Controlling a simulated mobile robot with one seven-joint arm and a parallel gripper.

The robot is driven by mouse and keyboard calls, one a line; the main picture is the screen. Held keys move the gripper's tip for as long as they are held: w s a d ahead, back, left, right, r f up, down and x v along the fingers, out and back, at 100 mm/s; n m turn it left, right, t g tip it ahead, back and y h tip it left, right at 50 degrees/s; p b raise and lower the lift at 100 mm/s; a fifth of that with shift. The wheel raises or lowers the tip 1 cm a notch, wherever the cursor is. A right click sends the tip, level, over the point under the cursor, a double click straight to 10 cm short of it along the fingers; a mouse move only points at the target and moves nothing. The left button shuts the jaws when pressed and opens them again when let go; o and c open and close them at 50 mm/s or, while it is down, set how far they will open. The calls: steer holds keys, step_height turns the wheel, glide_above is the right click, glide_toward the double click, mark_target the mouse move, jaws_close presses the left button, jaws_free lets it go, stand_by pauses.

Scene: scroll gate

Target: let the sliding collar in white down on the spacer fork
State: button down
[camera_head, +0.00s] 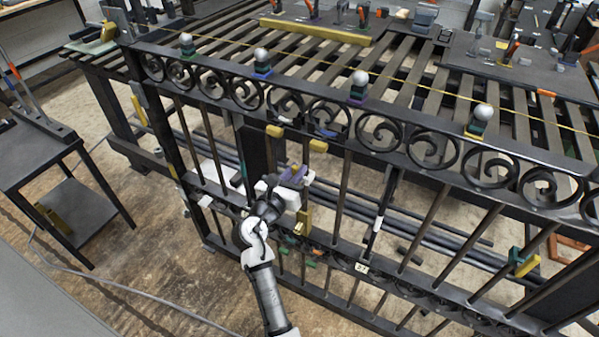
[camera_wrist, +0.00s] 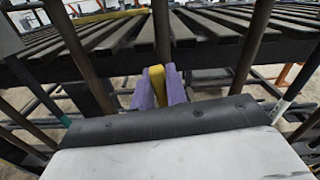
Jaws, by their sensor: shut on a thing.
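My gripper (camera_head: 296,174) is at the near side of the black gate, among its upright bars. In the wrist view its purple fingers (camera_wrist: 159,91) are shut on a yellow piece (camera_wrist: 157,78) in front of a dark bar. A white band (camera_head: 378,223), possibly the white collar, is around a bar to the right of my gripper. A white band also shows on a slanted bar at right in the wrist view (camera_wrist: 281,108). A yellow block (camera_head: 302,217) sits just below my gripper. I cannot tell for certain which piece is the spacer fork.
The gate's scroll rail (camera_head: 400,126) runs across above my gripper. Yellow blocks (camera_head: 318,146) sit on bars close above it. A teal and yellow piece (camera_head: 522,262) is on a bar at right. A slatted bench (camera_head: 330,67) with tools stands behind, and a dark side table (camera_head: 38,152) at left.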

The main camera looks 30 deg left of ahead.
steer(key=shift+r, duration=0.1)
steer(key=c, duration=1.4)
jaws_free()
steer(key=shift+s, duration=0.35)
steer(key=s+b, duration=0.2)
steer(key=s, duration=1.1)
steer(key=shift+a+b, duration=0.25)
steer(key=shift+b, duration=0.05)
